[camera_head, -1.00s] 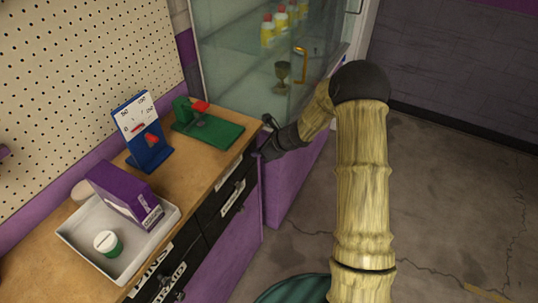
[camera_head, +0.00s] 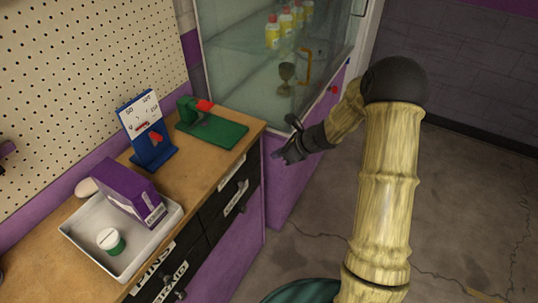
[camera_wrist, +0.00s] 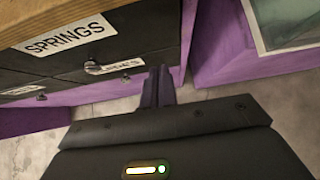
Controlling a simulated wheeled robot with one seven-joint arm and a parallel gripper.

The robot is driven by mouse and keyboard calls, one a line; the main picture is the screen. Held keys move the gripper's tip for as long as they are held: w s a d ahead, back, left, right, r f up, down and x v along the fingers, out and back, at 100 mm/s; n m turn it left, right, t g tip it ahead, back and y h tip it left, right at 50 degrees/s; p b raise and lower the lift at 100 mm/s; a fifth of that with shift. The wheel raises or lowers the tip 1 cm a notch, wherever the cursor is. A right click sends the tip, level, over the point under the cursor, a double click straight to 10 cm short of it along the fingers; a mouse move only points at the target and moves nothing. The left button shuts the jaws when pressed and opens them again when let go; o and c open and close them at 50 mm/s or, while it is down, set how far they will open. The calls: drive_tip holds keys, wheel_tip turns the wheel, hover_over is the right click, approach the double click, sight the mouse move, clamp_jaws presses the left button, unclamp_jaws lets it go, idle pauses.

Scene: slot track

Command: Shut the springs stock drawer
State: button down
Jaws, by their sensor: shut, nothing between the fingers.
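The springs stock drawer (camera_wrist: 125,32) is black with a white SPRINGS label and sits just under the wooden bench top in the wrist view. Its front looks flush with the cabinet, with no open gap showing. In the head view it is the upper drawer (camera_head: 231,171) at the bench's right end, its label too small to read. A round metal knob (camera_wrist: 92,67) shows below the label. My gripper (camera_wrist: 158,74) is shut and empty, its fingertips in front of the cabinet's right end. In the head view my gripper (camera_head: 284,153) is apart from the drawer front, to its right.
Another labelled drawer (camera_head: 236,198) is below. The bench holds a white tray (camera_head: 72,238) with a purple box (camera_head: 127,190), a blue stand (camera_head: 152,150) and a green device (camera_head: 215,128). A glass cabinet (camera_head: 235,60) stands behind. Floor is open at right.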

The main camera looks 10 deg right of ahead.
drive_tip(key=v, duration=0.6)
drive_tip(key=shift+d, duration=0.25)
drive_tip(key=shift+w, duration=0.1)
drive_tip(key=s+r+n+g+h+p, duration=0.1)
drive_tip(key=s+r+n+h+p, duration=0.2)
drive_tip(key=s+n, duration=0.8)
drive_tip(key=s+r+n+g+h+p, duration=0.1)
drive_tip(key=s+r+n+h+p, duration=0.3)
drive_tip(key=s+r+n+p, duration=0.3)
drive_tip(key=s+r+n, duration=0.5)
drive_tip(key=n, duration=0.2)
drive_tip(key=shift+d+r+g, duration=0.2)
drive_tip(key=shift+r+g, duration=0.05)
drive_tip(key=shift+g, duration=0.05)
drive_tip(key=shift+s, duration=0.15)
